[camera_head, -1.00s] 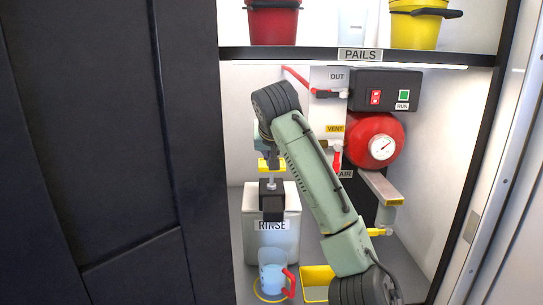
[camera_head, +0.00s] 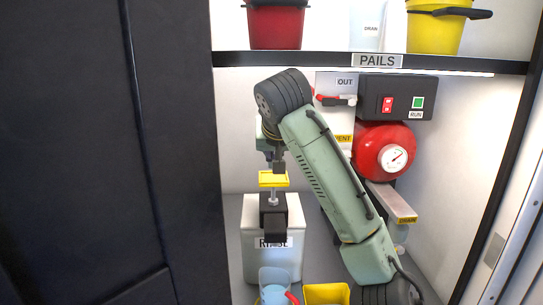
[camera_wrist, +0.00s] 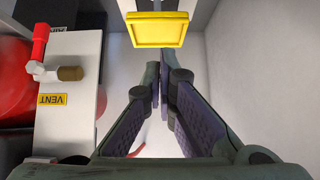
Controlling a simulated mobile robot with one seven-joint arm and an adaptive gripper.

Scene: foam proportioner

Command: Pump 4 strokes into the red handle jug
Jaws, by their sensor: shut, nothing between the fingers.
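The red handle jug (camera_head: 274,276) is pale blue and see-through, with its red handle (camera_head: 292,298) on the right. It stands low in the cabinet in front of the RINSE container, cut by the picture's lower edge. Above it is a black pump body (camera_head: 273,222) with a thin metal rod and a flat yellow pump head (camera_head: 273,180), raised above the body. My gripper (camera_head: 279,166) is shut and empty, just above the yellow head; I cannot tell if they touch. In the wrist view, my fingertips (camera_wrist: 164,65) meet beside the yellow head (camera_wrist: 157,29).
The white RINSE container (camera_head: 257,262) stands behind the jug. A yellow tray (camera_head: 326,293) is to the jug's right. Red tank (camera_head: 382,150), black switch box (camera_head: 397,97) and DRAIN trough (camera_head: 393,202) are at right. A shelf (camera_head: 300,60) with red and yellow pails runs above.

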